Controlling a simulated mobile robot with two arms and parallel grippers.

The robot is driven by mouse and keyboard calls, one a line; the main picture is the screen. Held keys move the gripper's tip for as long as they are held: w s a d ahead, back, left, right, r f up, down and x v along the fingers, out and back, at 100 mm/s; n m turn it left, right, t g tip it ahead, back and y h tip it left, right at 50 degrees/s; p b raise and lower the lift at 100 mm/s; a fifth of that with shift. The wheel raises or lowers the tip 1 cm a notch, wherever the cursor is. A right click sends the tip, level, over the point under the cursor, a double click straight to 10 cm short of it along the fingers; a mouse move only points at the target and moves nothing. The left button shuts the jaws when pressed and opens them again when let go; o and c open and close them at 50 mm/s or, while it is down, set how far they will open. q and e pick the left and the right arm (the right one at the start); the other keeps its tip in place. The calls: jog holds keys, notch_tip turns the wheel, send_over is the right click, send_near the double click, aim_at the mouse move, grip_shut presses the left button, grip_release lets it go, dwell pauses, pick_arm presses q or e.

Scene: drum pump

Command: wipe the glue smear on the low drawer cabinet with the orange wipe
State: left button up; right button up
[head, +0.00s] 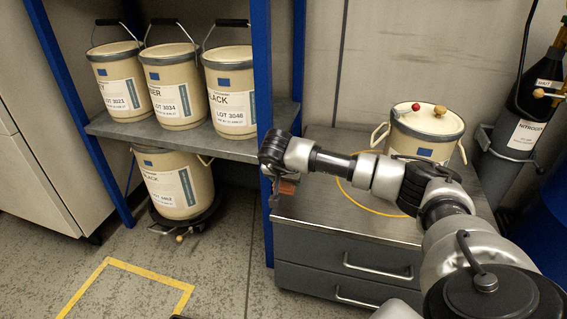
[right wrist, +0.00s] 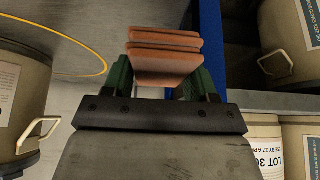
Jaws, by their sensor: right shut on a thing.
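My right gripper (head: 276,192) hangs over the left edge of the low drawer cabinet (head: 310,213), beside the blue shelf post. It is shut on the orange wipe (head: 288,186). In the right wrist view the folded wipe (right wrist: 165,55) sits between the green fingers of the gripper (right wrist: 160,80). The cabinet has a grey top and two visible drawers with handles. A thin yellow curved line (head: 373,209) lies on its top, partly hidden behind my arm. I cannot make out a separate glue smear. My left gripper is not in view.
A cream pail (head: 425,133) with red and tan knobs stands at the cabinet's back. Lidded pails (head: 172,85) fill the blue-post shelf (head: 235,147) at left; another pail (head: 175,183) stands below. A nitrogen cylinder (head: 525,130) is at right. The front-left floor is clear.

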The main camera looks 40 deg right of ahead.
jog(key=shift+r+p, duration=0.7)
jog(key=shift+r, duration=0.45)
